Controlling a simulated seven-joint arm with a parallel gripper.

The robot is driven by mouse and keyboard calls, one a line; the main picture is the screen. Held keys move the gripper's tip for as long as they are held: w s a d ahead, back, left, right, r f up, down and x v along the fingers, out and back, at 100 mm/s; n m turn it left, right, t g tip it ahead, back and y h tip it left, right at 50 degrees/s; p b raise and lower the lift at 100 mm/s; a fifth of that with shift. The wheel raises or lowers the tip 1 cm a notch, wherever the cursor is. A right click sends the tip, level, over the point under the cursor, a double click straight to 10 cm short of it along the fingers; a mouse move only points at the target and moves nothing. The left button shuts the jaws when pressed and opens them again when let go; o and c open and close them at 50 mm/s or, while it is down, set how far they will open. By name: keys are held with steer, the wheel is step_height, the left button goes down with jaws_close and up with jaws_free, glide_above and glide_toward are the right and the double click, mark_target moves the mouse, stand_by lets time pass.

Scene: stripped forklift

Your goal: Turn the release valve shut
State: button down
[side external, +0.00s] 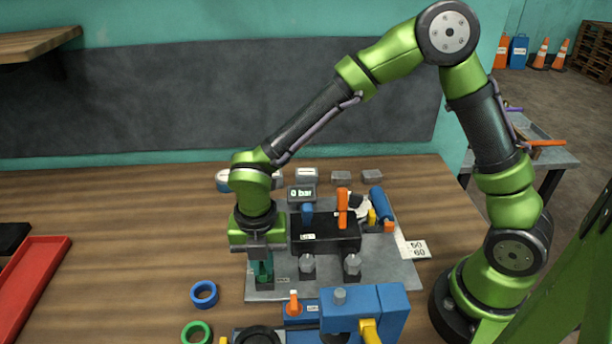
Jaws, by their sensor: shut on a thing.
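My gripper (263,265) points straight down at the front left of a grey base plate (390,272). It is shut on a dark green upright part (265,270), which looks like the release valve's knob. The fingers hide much of this part, so its turn angle cannot be told. A small label lies on the plate just right of it, too small to read. A black block (325,234) stands behind and to the right, with an orange lever (342,205) upright on it. A display (301,194) behind the block reads "0 bar".
Two grey bolt-like posts (352,266) stand right of my gripper. A blue cylinder (380,203) lies at the back right. A blue fixture (365,312) fills the front. A blue ring (204,294), a green ring (196,333) and a red tray (35,285) lie left.

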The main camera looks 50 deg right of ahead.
steer(key=shift+m, duration=0.3)
steer(key=m, duration=1.6)
steer(key=shift+m, duration=0.6)
steer(key=c, duration=1.2)
jaws_free()
steer(key=shift+o, duration=0.2)
